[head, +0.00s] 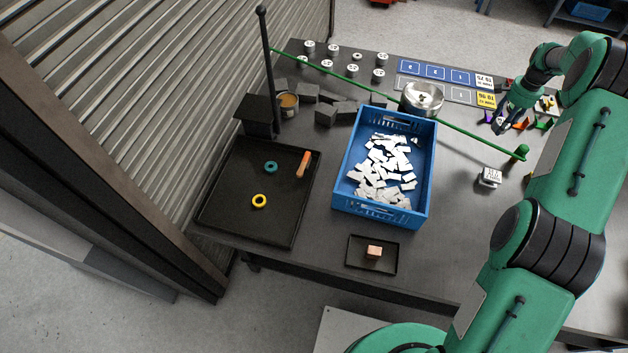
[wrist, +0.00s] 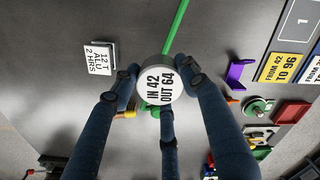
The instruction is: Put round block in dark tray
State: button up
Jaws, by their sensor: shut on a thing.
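The round block (wrist: 158,82) has a pale top lettered "IN 42 OUT 64" and a grey side. My gripper (wrist: 160,92) has its dark fingers closed around it in the wrist view. In the head view my gripper (head: 502,122) is at the right of the table; the round block cannot be made out there. A large dark tray (head: 232,228) lies at the table's left end, holding a teal ring, a yellow ring and an orange-and-dark piece. A small dark tray (head: 358,264) at the front edge holds a copper-coloured block (head: 374,252).
A blue crate (head: 341,185) of white pieces stands mid-table. A green bar (head: 460,128) crosses above the table from a dark post (head: 268,70).

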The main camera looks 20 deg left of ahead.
jog(key=s+a+r+n+b, duration=0.15)
jog(key=s+a, duration=0.25)
jog(key=a, duration=0.7)
jog(key=s+a+r+n, duration=0.1)
jog(key=s+a+n, duration=0.15)
jog(key=a, duration=0.95)
jog(key=s+a+r+n+b, duration=0.1)
jog(key=s+a, duration=0.4)
jog(key=a, duration=0.6)
jog(key=s+a+n+b, duration=0.1)
jog(key=s+a+n, duration=0.2)
jog(key=s+a, duration=1.5)
jog(key=s+a+f+n+b, duration=0.1)
jog(key=s+a+f+n, duration=0.15)
jog(key=s, duration=1.45)
jog(key=s+a+f+n+b, duration=0.1)
jog(key=s+a+n+b, duration=0.15)
jog(key=s, duration=1.45)
jog(key=shift+n, duration=0.4)
jog(key=f, duration=0.6)
jog(key=f+p, duration=0.1)
jog(key=f, duration=0.2)
jog(key=shift+w+a, duration=0.15)
jog(key=shift+w, duration=0.15)
jog(key=shift+a, duration=0.1)
